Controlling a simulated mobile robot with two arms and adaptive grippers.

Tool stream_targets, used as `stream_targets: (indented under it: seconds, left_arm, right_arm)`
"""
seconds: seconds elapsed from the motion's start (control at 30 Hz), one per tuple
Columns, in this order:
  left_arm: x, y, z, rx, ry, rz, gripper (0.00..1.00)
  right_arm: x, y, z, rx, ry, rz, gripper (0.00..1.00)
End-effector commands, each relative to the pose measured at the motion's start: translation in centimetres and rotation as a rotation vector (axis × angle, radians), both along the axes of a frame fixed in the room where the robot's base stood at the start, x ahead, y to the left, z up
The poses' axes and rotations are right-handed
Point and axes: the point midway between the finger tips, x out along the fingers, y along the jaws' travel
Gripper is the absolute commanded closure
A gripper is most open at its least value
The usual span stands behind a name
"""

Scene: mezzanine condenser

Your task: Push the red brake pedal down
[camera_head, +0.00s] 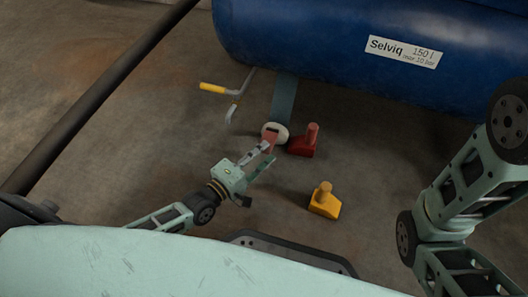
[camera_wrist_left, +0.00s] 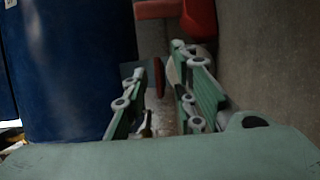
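In the head view a dull red plate (camera_head: 270,138) shows in front of a pale round foot (camera_head: 282,130) under the tank's leg. Beside it on the right stands a dark red block with an upright peg (camera_head: 302,147). Which of these red parts is the brake pedal I cannot tell for certain. My left gripper (camera_head: 268,154) is low over the floor, its fingers apart, just in front of the dull red plate. In the left wrist view a thin dark red edge (camera_wrist_left: 158,82) shows between the parted fingers (camera_wrist_left: 158,62); contact cannot be told. My right gripper is out of view.
A blue tank (camera_head: 340,45) with a label spans the back. A crank with a yellow grip (camera_head: 214,88) is left of its leg (camera_head: 285,98). A yellow block with a peg (camera_head: 324,203) stands front right. A dark pipe (camera_head: 100,90) crosses the left. Floor between is clear.

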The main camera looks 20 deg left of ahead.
Motion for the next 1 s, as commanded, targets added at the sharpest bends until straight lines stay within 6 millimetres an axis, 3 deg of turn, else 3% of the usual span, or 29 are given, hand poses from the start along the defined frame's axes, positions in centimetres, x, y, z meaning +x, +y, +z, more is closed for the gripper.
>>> stream_targets:
  seconds: [0.13,0.4,0.7,1.0]
  left_arm:
    - [1.11,-0.50,-0.13,0.000,-0.002,0.000,0.75]
    - [1.28,-0.58,0.02,0.000,-0.001,0.000,0.75]
    - [1.25,-0.59,-0.01,0.000,-0.001,0.000,0.99]
    - [1.24,-0.59,-0.02,0.002,-0.001,0.000,1.00]
  right_arm:
    - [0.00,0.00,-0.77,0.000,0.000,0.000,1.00]
    - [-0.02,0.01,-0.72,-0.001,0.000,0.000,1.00]
    - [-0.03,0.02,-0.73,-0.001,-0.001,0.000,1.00]
    - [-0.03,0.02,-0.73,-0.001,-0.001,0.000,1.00]
